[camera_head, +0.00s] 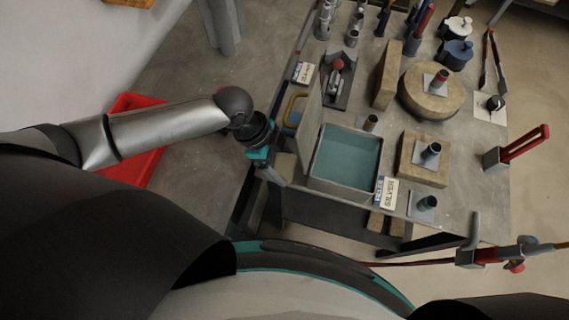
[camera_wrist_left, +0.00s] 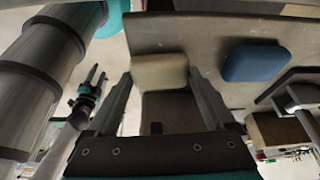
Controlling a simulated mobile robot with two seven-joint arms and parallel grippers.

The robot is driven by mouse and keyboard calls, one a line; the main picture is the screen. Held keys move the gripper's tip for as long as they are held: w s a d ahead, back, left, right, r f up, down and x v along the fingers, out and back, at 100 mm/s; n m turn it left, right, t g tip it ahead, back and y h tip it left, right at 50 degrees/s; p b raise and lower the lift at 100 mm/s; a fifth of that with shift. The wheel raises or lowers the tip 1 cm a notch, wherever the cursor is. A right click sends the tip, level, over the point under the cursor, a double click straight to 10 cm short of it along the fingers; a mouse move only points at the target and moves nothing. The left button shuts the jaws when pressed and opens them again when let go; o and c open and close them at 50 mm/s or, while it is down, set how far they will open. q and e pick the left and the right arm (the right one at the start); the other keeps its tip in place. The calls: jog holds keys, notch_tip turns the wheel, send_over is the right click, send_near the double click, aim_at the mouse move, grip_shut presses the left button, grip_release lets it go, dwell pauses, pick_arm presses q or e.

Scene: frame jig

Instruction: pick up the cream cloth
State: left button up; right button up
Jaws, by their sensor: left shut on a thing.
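The cream cloth (camera_wrist_left: 160,70) is a small rounded pad between the fingertips of my left gripper (camera_wrist_left: 160,85) in the left wrist view. The fingers are shut on it at its two sides. In the head view my left gripper (camera_head: 270,173) is at the left edge of the workbench, beside the teal-lined bin, and the cloth (camera_head: 285,165) shows only partly next to it.
A blue pad (camera_wrist_left: 255,62) lies right of the cloth in the wrist view. The grey bin with teal lining (camera_head: 348,155) stands close by. Wooden blocks (camera_head: 425,158), a round wooden block (camera_head: 432,90) and pots (camera_head: 455,53) fill the bench. A red tray (camera_head: 135,165) is lower left.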

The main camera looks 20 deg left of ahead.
pick_arm(q)
jog(key=c, duration=0.5)
jog(key=shift+r, duration=0.15)
